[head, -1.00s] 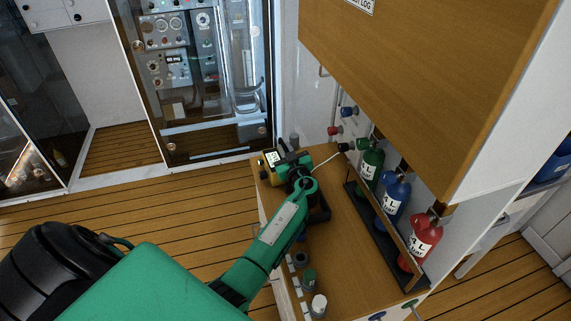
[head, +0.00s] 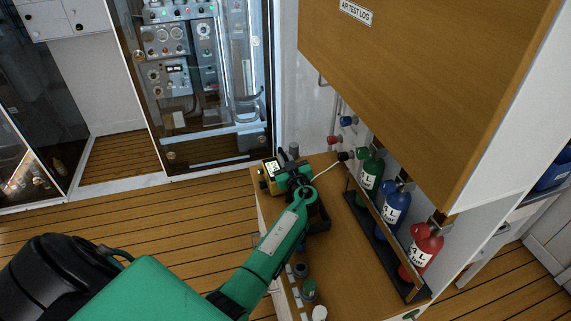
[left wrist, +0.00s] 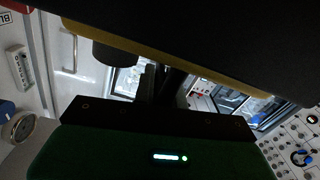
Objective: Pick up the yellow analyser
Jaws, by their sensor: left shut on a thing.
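The yellow analyser (head: 270,170) has a small lit screen and is at the far left corner of the wooden bench top. My left gripper (head: 287,174) is shut on it, and the green wrist hides much of its right side. In the left wrist view the analyser's dark body and yellow edge (left wrist: 150,50) fill the top, close above the gripper (left wrist: 165,85). I cannot tell whether the analyser touches the bench. My right gripper is not in view.
Green (head: 370,172), blue (head: 395,207) and red bottles (head: 425,243) stand in a rack at the bench's right. A wooden cabinet (head: 440,70) overhangs them. Small jars (head: 309,290) stand at the near edge. A glass-fronted instrument cabinet (head: 195,80) stands behind; floor is clear at left.

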